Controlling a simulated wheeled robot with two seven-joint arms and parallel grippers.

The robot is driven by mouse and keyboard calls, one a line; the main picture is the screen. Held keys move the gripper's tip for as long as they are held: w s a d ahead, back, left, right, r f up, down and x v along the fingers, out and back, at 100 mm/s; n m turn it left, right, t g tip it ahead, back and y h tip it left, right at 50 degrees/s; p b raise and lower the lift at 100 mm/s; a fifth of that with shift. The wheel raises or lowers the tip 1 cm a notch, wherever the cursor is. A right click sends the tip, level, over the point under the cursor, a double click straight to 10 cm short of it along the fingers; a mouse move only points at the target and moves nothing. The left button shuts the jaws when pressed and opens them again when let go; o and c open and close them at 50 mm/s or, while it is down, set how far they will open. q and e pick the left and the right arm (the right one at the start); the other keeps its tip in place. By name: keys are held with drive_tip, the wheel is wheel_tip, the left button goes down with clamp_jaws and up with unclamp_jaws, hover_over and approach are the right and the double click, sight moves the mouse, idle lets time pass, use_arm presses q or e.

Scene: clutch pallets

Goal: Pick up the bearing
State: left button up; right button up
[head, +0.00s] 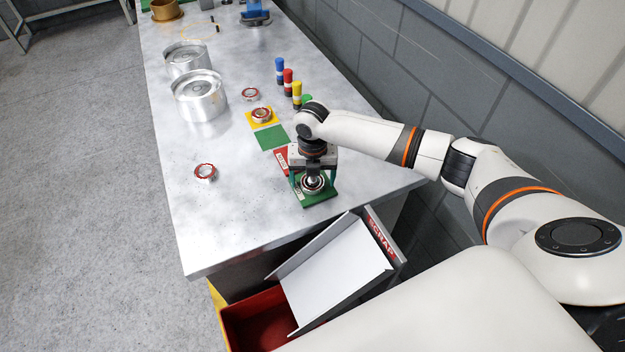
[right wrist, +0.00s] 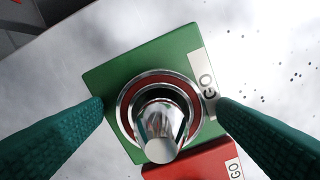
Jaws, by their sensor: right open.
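A bearing (right wrist: 143,84), a steel ring with a red-brown seal, lies on a green plate (right wrist: 110,74) marked GO, around a shiny upright metal plug. In the head view this bearing (head: 313,190) sits on the green plate (head: 321,200) near the table's front right corner. My right gripper (head: 313,178) is directly above it, pointing down. In the right wrist view its two green fingers (right wrist: 160,104) stand open on either side of the bearing, with gaps visible. Whether they reach down to bearing height is unclear. My left gripper is out of view.
A red plate (right wrist: 200,162) adjoins the green one. Other bearings lie on the table (head: 205,172) (head: 250,94) and on a yellow pad (head: 257,122). Coloured cylinders (head: 288,82) stand behind; metal housings (head: 198,97) stand left. A scrap chute (head: 335,268) is below the front edge.

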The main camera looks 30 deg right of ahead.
drive_tip(key=shift+c, duration=0.3)
drive_tip(key=c, duration=1.2)
